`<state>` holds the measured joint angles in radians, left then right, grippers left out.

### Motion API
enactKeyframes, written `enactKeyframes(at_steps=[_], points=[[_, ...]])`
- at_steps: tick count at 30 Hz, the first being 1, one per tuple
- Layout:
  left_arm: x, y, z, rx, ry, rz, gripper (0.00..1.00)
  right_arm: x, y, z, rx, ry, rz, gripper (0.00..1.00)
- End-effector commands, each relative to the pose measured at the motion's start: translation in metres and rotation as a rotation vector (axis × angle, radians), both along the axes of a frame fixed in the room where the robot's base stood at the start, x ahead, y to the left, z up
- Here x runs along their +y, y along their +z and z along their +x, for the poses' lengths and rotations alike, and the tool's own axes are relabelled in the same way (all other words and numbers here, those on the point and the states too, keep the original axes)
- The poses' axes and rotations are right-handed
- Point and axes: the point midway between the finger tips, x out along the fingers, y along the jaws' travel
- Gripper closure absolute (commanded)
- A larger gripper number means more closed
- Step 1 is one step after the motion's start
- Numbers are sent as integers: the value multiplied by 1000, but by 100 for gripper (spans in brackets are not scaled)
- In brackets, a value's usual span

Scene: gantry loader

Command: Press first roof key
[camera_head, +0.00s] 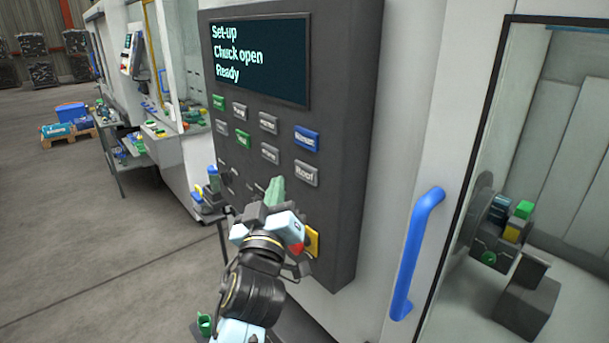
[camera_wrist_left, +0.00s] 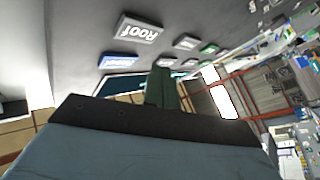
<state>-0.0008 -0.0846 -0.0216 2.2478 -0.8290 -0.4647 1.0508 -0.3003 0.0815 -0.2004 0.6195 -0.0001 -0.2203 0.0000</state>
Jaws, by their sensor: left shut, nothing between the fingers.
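The grey key labelled Roof (camera_head: 306,173) sits at the lower right of the key rows on the dark control panel (camera_head: 345,120), below a blue key (camera_head: 306,138). My left gripper (camera_head: 275,188) is shut and empty, its greenish fingertips just below and left of the Roof key in the head view. In the left wrist view the Roof key (camera_wrist_left: 138,29) shows upside down, with the blue key (camera_wrist_left: 119,61) near it. The shut fingers (camera_wrist_left: 160,88) point toward the panel, apart from the Roof key in the picture. I cannot tell whether they touch the panel. My right gripper is out of view.
A yellow block with a red button (camera_head: 312,241) is partly behind my left gripper. A blue door handle (camera_head: 416,255) stands out at the right. Open floor (camera_head: 80,235) lies at the left.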

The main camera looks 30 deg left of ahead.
Motion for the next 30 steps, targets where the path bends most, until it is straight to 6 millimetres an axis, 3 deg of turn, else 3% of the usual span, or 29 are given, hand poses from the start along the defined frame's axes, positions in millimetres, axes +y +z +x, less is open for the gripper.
enactKeyframes(at_steps=[9,30], points=[[-11,-1,27,0,1,0,100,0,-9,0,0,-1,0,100],[-12,0,29,0,0,1,100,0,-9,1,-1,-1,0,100]])
